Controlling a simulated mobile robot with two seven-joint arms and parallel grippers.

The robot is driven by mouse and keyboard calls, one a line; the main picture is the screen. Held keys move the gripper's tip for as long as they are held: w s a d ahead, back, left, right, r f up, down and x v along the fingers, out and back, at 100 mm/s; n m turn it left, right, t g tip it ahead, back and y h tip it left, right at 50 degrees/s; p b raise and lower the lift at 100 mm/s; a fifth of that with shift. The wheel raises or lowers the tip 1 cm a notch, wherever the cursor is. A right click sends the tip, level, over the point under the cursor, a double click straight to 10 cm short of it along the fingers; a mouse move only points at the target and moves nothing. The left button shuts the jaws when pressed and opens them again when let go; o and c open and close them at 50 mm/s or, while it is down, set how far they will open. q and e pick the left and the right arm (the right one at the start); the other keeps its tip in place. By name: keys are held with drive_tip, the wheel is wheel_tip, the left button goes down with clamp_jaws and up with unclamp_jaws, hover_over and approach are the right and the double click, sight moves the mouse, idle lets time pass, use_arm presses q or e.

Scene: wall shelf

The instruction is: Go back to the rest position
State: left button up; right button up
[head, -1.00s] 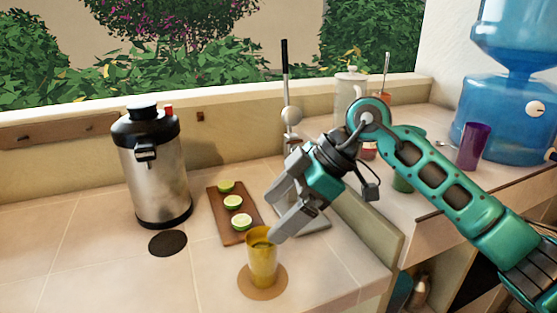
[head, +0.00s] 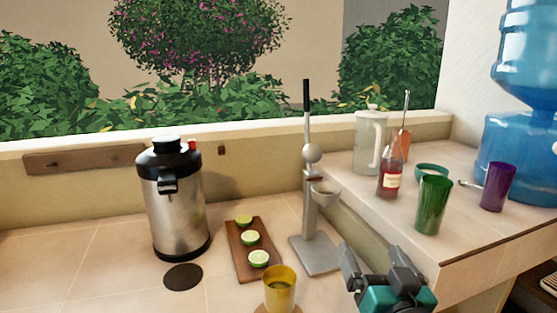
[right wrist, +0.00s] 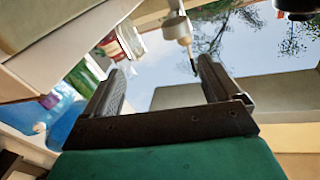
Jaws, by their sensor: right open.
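My right gripper (head: 378,262) is at the lower right of the head view, in front of the counter's right end. It is open and empty. The right wrist view shows its two fingers (right wrist: 158,88) apart with nothing between them. The yellow cup (head: 280,290) stands on its round coaster at the bottom of the head view, left of the gripper and apart from it. My left gripper is not in view.
A citrus press (head: 312,215) stands behind the gripper. A board (head: 240,262) with lime halves and a steel urn (head: 178,210) stand left. The raised right counter holds a green cup (head: 432,208), a red bottle (head: 389,180), a purple cup (head: 496,187) and a blue water jug (head: 520,150).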

drive_tip(key=s+d+f+g+h, duration=0.1)
drive_tip(key=s+d+f+g, duration=0.1)
drive_tip(key=s+f+g, duration=0.4)
drive_tip(key=s+d+f+g+h, duration=0.1)
drive_tip(key=s+d+f+g, duration=0.15)
drive_tip(key=f, duration=0.55)
drive_tip(key=s+f+n+g, duration=0.2)
drive_tip(key=s+f+g, duration=0.15)
drive_tip(key=s, duration=0.45)
drive_tip(key=s+f+n+g, duration=0.1)
drive_tip(key=s+f+g, duration=0.25)
drive_tip(key=s, duration=0.55)
drive_tip(key=w+a+f+t+y, duration=0.2)
drive_tip(key=w+f+t, duration=0.5)
drive_tip(key=w+f, duration=0.1)
drive_tip(key=shift+w+a+f+n, duration=0.2)
drive_tip(key=shift+w+f+n, duration=0.1)
drive_tip(key=shift+f, duration=0.3)
drive_tip(key=shift+t, duration=0.25)
drive_tip(key=shift+c, duration=0.3)
